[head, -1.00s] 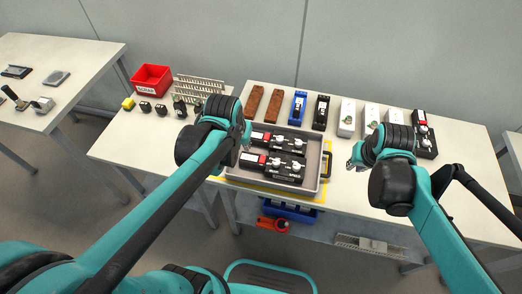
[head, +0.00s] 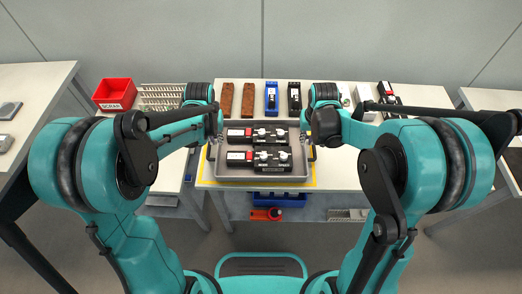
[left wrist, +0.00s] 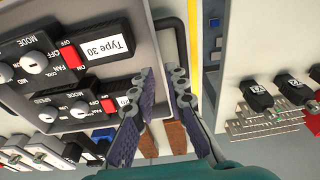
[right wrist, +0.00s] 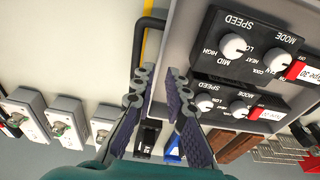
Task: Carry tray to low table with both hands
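A grey tray (head: 262,181) sits on the white workbench and holds two black control units (head: 266,160) with white knobs and red switches. It has a black handle at each side; the left handle (left wrist: 180,42) and the right handle (right wrist: 138,45) show in the wrist views. My left gripper (left wrist: 163,73) is open at the tray's left side, its fingertips around the handle and wall area. My right gripper (right wrist: 159,73) is open likewise at the right side. Whether the fingers touch the handles I cannot tell. I cannot tell which surface is the low table.
A yellow outline (head: 317,183) borders the tray on the workbench (head: 340,168). Brown blocks (head: 227,98), blue and black devices and a red scrap bin (head: 115,94) stand behind. A blue bin (head: 280,200) is below. Other tables stand left (head: 40,85) and right (head: 490,98).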

